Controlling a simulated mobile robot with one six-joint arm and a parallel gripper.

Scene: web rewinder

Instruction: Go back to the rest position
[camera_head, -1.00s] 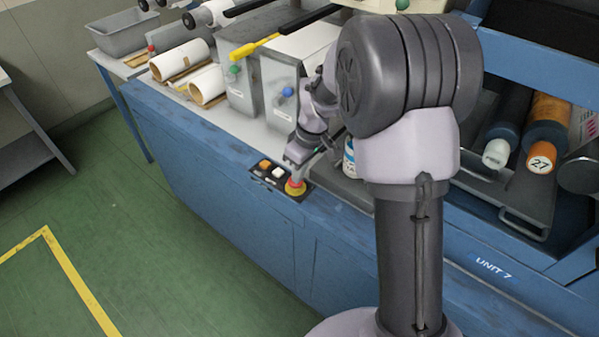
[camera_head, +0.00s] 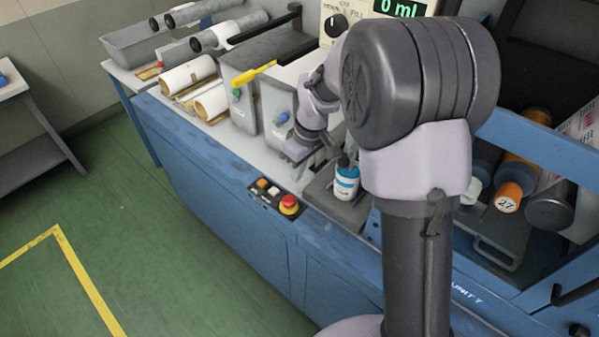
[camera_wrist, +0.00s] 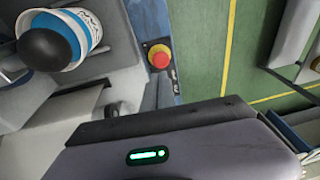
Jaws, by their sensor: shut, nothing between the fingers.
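My gripper (camera_head: 340,160) is shut and holds nothing. The bottle stands on a grey tray and has a dark top; in the wrist view the bottle (camera_wrist: 85,30) is at the upper left. The red stop button (camera_head: 289,203) sits at the panel's right end and also shows in the wrist view (camera_wrist: 159,59). My fingertips do not show clearly in the wrist view.
Grey metal boxes (camera_head: 246,106) with coloured knobs and a yellow-handled tool (camera_head: 254,72) stand left of my wrist. White rolls (camera_head: 187,75) lie beyond. Dark and orange rollers are at right. Green floor (camera_head: 130,220) is open at left.

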